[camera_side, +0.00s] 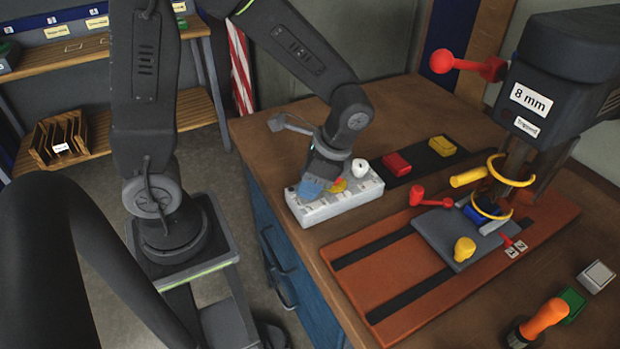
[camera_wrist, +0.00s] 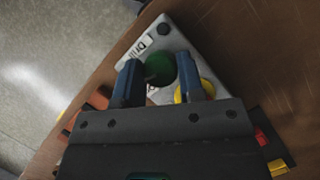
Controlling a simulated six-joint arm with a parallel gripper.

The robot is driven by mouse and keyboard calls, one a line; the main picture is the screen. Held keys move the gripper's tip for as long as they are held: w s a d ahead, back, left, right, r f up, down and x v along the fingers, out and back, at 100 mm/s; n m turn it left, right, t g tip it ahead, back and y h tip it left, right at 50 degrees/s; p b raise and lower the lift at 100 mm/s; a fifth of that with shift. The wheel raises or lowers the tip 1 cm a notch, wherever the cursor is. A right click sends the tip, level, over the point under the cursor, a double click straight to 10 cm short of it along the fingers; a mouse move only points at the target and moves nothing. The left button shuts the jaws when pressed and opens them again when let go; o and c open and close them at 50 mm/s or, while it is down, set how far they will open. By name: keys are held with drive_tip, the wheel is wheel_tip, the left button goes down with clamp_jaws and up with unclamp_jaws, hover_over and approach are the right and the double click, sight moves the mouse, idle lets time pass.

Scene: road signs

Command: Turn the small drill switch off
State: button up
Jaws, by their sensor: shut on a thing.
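A white switch box (camera_side: 335,207) lies near the left edge of the wooden bench. In the wrist view the box (camera_wrist: 180,42) carries a label that reads "Drill" at its corner. Beside the label is a round green drill switch (camera_wrist: 159,66). My gripper (camera_side: 312,187) is down at the left end of the box. In the wrist view its two blue fingers (camera_wrist: 160,80) stand on either side of the green switch and are shut on it. A yellow part (camera_wrist: 206,88) of the box shows beside the right finger. The switch is hidden by my fingers in the side view.
A white knob (camera_side: 359,168) stands on the box's right part. Red (camera_side: 397,163) and yellow (camera_side: 442,146) blocks lie on a dark strip behind. The drill press (camera_side: 560,90) stands at the right above a red base (camera_side: 400,290). An orange-handled tool (camera_side: 544,316) is at the front right.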

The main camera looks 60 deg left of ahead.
drive_tip(key=shift+m+t, duration=0.3)
drive_tip(key=shift+m, duration=0.6)
drive_tip(key=shift+y, duration=0.3)
drive_tip(key=o, duration=0.9)
drive_tip(key=v, duration=1.4)
drive_tip(key=shift+s, duration=0.1)
drive_tip(key=s+a+n+t+h, duration=0.1)
drive_tip(key=s+n+t, duration=0.2)
drive_tip(key=s+a+r+n+t+h, duration=0.1)
drive_tip(key=s+n+t, duration=0.2)
drive_tip(key=s+a+n+t+h, duration=0.1)
drive_tip(key=s+n+t, duration=0.1)
drive_tip(key=s, duration=0.1)
drive_tip(key=shift+s+a+r+n+t, duration=0.1)
drive_tip(key=shift+a+r+n+t, duration=0.2)
drive_tip(key=shift+r+n+t, duration=0.1)
